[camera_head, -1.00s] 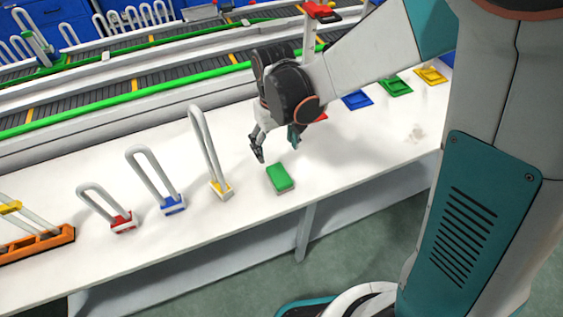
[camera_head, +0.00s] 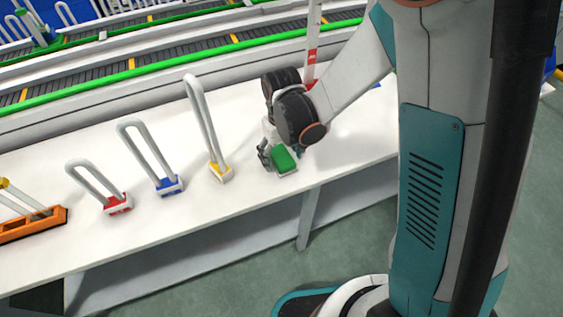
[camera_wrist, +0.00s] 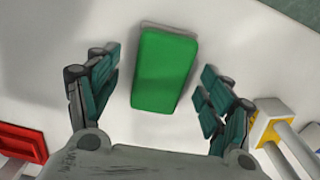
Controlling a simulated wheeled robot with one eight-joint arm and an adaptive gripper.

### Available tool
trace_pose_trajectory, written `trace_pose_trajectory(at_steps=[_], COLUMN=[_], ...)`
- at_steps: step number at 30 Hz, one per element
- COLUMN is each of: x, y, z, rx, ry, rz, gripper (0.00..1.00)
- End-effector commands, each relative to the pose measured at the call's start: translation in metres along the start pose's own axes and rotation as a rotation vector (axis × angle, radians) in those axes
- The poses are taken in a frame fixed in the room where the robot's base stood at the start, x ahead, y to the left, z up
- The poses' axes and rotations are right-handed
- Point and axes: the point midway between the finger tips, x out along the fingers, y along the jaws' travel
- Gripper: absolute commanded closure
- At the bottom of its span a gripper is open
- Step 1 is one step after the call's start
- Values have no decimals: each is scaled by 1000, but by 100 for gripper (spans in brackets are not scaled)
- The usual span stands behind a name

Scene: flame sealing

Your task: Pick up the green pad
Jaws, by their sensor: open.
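The green pad (camera_head: 285,159) is a small block with a green top and a pale base. It lies on the white table near its front edge. In the wrist view the green pad (camera_wrist: 164,70) sits between and a little beyond my two open fingers, apart from both. My gripper (camera_head: 281,154) is low over the table, with a finger on the left of the pad and the other partly hidden behind it. In the wrist view my gripper (camera_wrist: 158,95) is open and empty.
Left of the pad stand grey loops on yellow (camera_head: 220,173), blue (camera_head: 170,185) and red (camera_head: 118,204) bases. An orange rack (camera_head: 35,224) is at the far left. The wrist view shows a red pad (camera_wrist: 22,142) at lower left. A conveyor (camera_head: 130,72) runs behind the table.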

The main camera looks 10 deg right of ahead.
Motion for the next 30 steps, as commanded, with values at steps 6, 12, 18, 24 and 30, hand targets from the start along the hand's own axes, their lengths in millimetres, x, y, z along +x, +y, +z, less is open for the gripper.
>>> trace_pose_trajectory(at_steps=[6,12,18,24,30], x=[8,7,7,7,-2], y=[0,0,0,0,0], z=[0,0,0,0,0], rx=[0,0,0,0,0], ry=[0,0,0,0,0], rz=[0,0,0,0,0], gripper=[27,54,75,75,75])
